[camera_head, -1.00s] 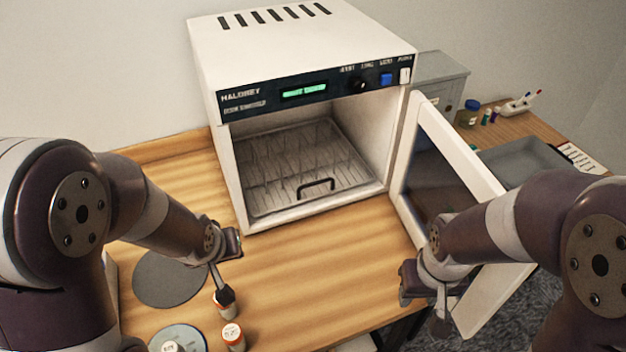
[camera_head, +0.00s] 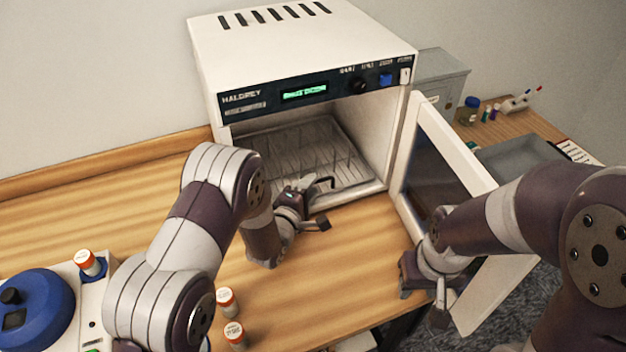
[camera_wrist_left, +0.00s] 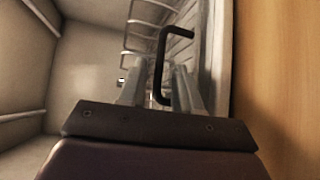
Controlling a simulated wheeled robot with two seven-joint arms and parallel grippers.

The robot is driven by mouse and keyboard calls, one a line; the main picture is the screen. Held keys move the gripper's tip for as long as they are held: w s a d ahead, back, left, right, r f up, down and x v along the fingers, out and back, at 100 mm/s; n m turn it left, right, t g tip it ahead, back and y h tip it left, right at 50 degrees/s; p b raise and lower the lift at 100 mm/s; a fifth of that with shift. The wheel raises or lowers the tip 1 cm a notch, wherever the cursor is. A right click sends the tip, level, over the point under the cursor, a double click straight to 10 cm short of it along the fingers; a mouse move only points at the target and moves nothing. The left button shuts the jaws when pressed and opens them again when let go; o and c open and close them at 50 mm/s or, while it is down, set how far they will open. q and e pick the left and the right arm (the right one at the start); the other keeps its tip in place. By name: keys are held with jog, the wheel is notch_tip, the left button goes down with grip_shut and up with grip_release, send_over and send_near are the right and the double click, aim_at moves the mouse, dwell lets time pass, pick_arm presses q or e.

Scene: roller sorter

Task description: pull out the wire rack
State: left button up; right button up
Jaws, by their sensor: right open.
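The wire rack (camera_head: 300,150) lies inside the open chamber of the white oven-like cabinet (camera_head: 300,50). Its black handle (camera_head: 327,183) is at the rack's front edge, partly hidden by my left gripper (camera_head: 308,205) in the head view. In the left wrist view the handle (camera_wrist_left: 158,72) shows between the two spread fingers of my left gripper (camera_wrist_left: 158,88); I cannot tell whether they touch it. My right gripper (camera_head: 424,292) is open and empty, in front of the swung-open door (camera_head: 465,170).
Two orange-labelled vials (camera_head: 226,302) stand at the table's front. A blue-lidded device (camera_head: 38,305) with a vial on it is at the left. A grey tray (camera_head: 520,158) and a grey box (camera_head: 440,75) are on the right. The wooden table (camera_head: 100,210) is clear left of the cabinet.

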pick_arm(q)
jog(key=shift+x, duration=1.35)
pick_arm(e)
jog(key=shift+r, duration=0.2)
pick_arm(q)
grip_shut()
jog(key=shift+s, duration=0.1)
jog(key=shift+s, duration=0.1)
